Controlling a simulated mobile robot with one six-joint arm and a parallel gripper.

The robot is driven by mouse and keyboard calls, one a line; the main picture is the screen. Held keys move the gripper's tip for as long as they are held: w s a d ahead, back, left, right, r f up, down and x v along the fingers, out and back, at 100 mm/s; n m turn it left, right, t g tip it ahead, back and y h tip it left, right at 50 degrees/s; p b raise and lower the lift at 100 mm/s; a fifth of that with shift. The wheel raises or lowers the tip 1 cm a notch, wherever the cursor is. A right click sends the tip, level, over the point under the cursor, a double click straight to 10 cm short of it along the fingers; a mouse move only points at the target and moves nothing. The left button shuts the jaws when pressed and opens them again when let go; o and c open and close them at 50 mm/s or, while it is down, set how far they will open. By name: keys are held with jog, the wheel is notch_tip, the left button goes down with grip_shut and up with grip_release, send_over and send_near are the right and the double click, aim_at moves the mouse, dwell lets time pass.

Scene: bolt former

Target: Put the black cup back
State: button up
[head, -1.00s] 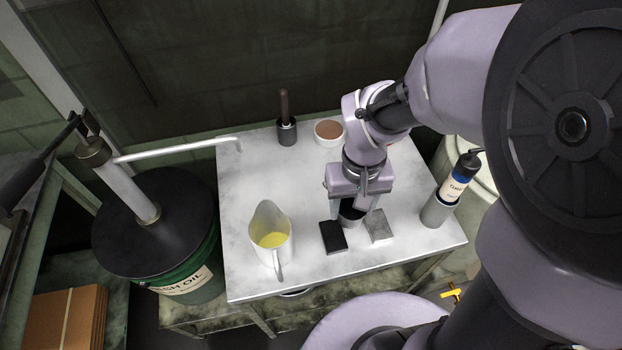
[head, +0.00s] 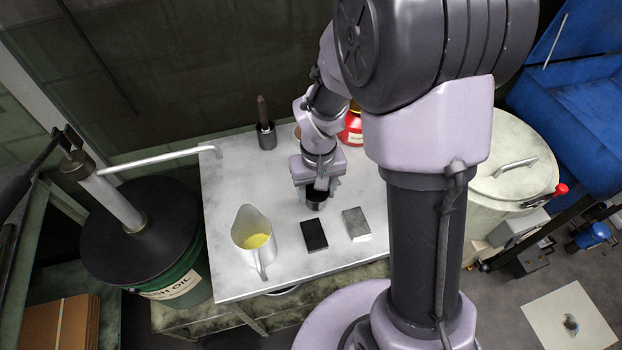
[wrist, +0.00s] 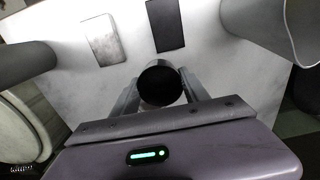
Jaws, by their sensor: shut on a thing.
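My gripper (head: 316,194) is shut on the black cup (head: 316,201), over the middle of the white table. In the wrist view my gripper (wrist: 160,92) has one finger on each side of the cup (wrist: 160,84), whose round dark mouth faces the camera. The cup is upright or nearly so. I cannot tell whether its base touches the table. A flat black block (head: 313,236) and a grey block (head: 357,223) lie in front of it. Both blocks also show beyond the cup in the wrist view.
A jug with yellow liquid (head: 254,240) stands left of the blocks. A dark pot with a handled tool (head: 266,134) is at the back, with a red container (head: 353,126) partly behind my arm. A green oil drum (head: 185,277) stands left of the table (head: 232,178).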

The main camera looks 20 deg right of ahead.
aim_at(314, 193)
jog(key=w, duration=0.2)
jog(key=shift+w+d+f, duration=0.15)
jog(key=shift+w+f, duration=0.15)
notch_tip(314, 193, down, 4)
jog(key=b, duration=0.2)
jog(key=shift+r+b, duration=0.25)
jog(key=shift+b, duration=0.1)
jog(key=shift+r, duration=0.2)
jog(key=shift+f, duration=0.15)
jog(key=o, duration=1.4)
jog(key=shift+c, duration=0.2)
